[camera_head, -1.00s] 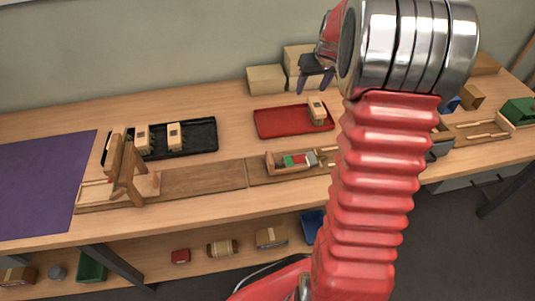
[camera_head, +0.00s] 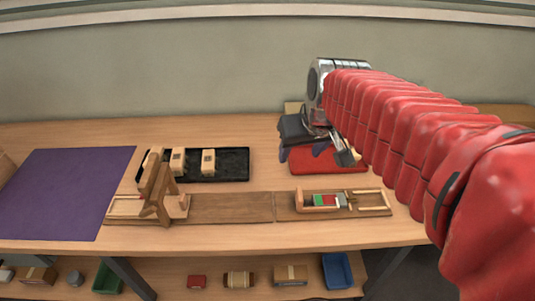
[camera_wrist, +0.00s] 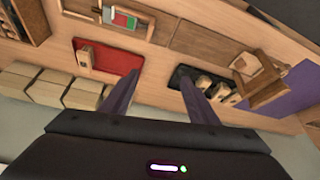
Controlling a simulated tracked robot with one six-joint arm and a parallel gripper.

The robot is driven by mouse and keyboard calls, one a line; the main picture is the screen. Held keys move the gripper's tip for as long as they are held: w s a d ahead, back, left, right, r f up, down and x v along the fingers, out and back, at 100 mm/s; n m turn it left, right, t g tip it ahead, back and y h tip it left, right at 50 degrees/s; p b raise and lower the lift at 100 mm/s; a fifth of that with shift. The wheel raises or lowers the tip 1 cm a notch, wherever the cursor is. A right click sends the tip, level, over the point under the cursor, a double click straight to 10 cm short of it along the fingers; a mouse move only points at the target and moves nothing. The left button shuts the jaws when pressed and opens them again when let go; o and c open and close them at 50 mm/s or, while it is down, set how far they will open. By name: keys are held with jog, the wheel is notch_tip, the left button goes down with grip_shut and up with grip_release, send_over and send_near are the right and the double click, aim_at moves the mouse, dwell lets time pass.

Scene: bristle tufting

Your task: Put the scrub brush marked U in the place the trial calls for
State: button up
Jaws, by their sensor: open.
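Several cream scrub-brush blocks with small dark marks show; I cannot read which one is U. In the head view a few stand on the black tray (camera_head: 230,170), such as one block (camera_head: 208,162) and another (camera_head: 177,161). One block (camera_wrist: 86,56) stands on the red tray (camera_wrist: 122,62) in the wrist view; in the head view my arm and gripper hide it. My gripper (camera_head: 301,152) is open and empty, above and behind the red tray (camera_head: 345,166). In the wrist view its fingers (camera_wrist: 158,92) spread apart, with bare table between the trays beyond them.
A wooden frame (camera_head: 157,190) stands at the left of a wooden board (camera_head: 230,208). A wooden holder (camera_head: 300,203) with a green and red piece (camera_head: 325,200) is at right. A purple mat (camera_head: 65,195) lies left. Several cream boxes (camera_wrist: 45,88) stand behind the red tray.

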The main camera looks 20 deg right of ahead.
jog(key=s+a+f, duration=0.2)
jog(key=s+a, duration=0.4)
jog(key=s, duration=0.6)
jog(key=shift+a+n, duration=0.3)
jog(key=shift+n, duration=0.1)
dwell(0.5)
